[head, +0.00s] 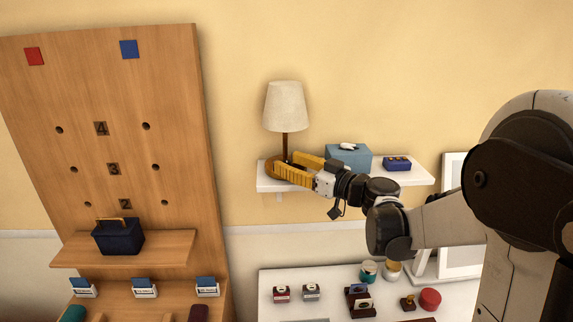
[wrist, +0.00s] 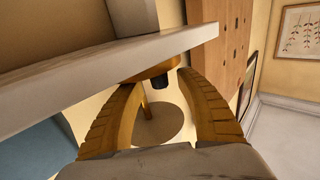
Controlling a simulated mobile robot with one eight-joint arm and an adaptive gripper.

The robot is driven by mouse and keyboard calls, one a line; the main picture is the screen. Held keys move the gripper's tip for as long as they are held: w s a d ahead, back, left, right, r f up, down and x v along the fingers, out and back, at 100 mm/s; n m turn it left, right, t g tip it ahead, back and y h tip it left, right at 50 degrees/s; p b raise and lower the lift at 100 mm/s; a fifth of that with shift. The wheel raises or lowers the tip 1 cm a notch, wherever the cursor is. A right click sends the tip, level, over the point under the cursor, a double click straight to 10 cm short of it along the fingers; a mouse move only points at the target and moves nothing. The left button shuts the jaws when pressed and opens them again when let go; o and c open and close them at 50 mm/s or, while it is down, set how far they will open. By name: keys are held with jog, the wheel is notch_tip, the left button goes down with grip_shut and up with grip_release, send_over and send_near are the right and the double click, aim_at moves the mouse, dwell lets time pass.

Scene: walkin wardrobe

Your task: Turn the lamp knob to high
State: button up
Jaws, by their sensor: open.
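The lamp has a cream shade (head: 285,106) on a brown stem, and stands at the left end of the white wall shelf. In the wrist view, which is turned over, its round wooden base (wrist: 143,75) meets the shelf. A small dark knob (wrist: 160,80) sticks out from the base. My gripper (head: 286,163) is open at the lamp base, its yellow fingers spread. In the wrist view the fingertips (wrist: 158,82) lie on either side of the knob, with gaps showing. I cannot read the knob's setting. In the head view the fingers hide the knob and much of the base.
A blue-grey box (head: 349,157) with a white item on top and a small dark blue box (head: 397,164) share the shelf (head: 417,175). A tall wooden board (head: 105,120) stands left. A lower white surface (head: 330,303) holds several small objects.

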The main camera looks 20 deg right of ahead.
jog(key=shift+w+a, duration=0.2)
jog(key=shift+w, duration=0.1)
grip_shut()
